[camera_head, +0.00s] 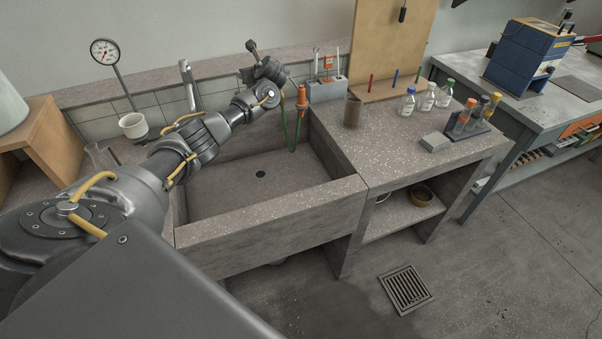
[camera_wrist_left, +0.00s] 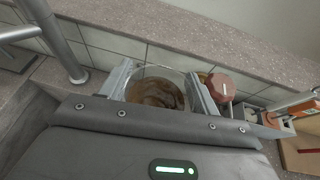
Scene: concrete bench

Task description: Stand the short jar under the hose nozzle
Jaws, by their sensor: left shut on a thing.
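My left gripper (camera_wrist_left: 158,82) is shut on a round clear glass jar (camera_wrist_left: 155,95) with brown inside, seen from above between the fingers in the wrist view. In the head view my left gripper (camera_head: 264,68) reaches over the back of the sink, and the jar is hidden behind it. An orange nozzle (camera_head: 302,97) with a green hose (camera_head: 286,125) hangs at the sink's back right, just right of the gripper. Whether the jar is under it cannot be told. My right gripper is not in view.
The sink (camera_head: 255,185) is empty below the arm. A tap post (camera_head: 189,85) and a pressure gauge (camera_head: 105,51) stand left. The right counter bears a brownish jar (camera_head: 352,112), several bottles (camera_head: 427,98) and a grey block (camera_head: 435,142). A reddish-brown knob-like thing (camera_wrist_left: 222,86) is beside the right finger.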

